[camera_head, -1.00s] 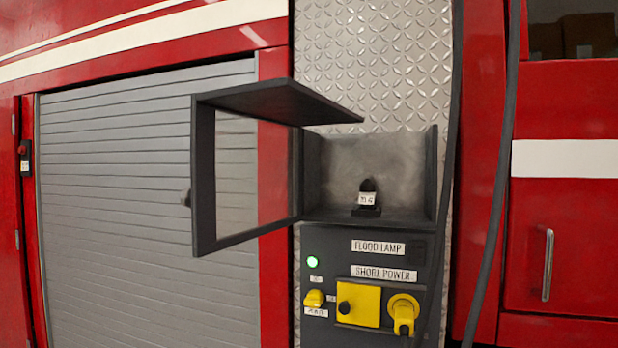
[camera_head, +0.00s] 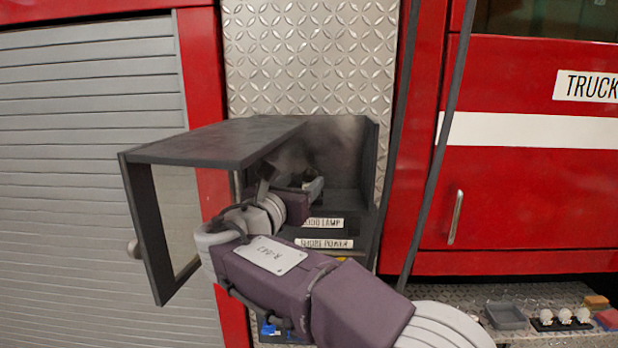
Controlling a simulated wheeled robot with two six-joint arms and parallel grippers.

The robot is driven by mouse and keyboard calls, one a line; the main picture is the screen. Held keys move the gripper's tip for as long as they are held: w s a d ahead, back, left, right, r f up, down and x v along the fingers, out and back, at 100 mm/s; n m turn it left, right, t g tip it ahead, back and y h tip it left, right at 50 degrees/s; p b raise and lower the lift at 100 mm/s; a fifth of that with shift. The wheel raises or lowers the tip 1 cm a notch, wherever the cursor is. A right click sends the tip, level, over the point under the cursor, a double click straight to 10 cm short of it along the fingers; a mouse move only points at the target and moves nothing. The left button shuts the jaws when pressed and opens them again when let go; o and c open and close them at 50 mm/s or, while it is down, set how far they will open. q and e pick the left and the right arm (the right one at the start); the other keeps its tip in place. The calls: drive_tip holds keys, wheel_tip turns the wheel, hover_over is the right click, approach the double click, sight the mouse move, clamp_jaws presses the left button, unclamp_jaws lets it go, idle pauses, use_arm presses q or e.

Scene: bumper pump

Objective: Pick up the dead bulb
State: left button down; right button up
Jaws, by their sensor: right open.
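The flood lamp box (camera_head: 370,150) is a dark open housing on the diamond-plate panel, with a smoky back wall. A small dark shape (camera_head: 314,187) inside it, low at the back, looks like the dead bulb, partly hidden. My right arm reaches up from the lower right, and its right gripper (camera_head: 299,184) is inside the box mouth, close to the dark shape. The gripper is open, its fingers mostly hidden by its own wrist; I cannot tell whether it touches the bulb. My left gripper is out of view.
The glazed box door (camera_head: 150,235) stands open to the left, with a dark top panel (camera_head: 215,143) over my wrist. At lower right, a ledge holds a grey tray (camera_head: 506,316), a rack of white bulbs (camera_head: 564,317) and coloured blocks. A dark cable (camera_head: 440,150) hangs right of the box.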

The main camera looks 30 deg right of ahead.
sight(307, 177)
drive_tip(key=shift+s+r, duration=0.15)
drive_tip(key=shift+r, duration=0.15)
drive_tip(key=x, duration=0.2)
drive_tip(key=p+x, duration=0.1)
drive_tip(key=x, duration=0.1)
drive_tip(key=p+x, duration=0.1)
drive_tip(key=x, duration=0.1)
drive_tip(key=shift+f, duration=0.35)
drive_tip(key=shift+a, duration=0.15)
drive_tip(key=c, duration=0.4)
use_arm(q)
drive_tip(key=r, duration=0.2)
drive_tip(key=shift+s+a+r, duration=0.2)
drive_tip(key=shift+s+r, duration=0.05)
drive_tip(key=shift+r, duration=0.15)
use_arm(e)
clamp_jaws()
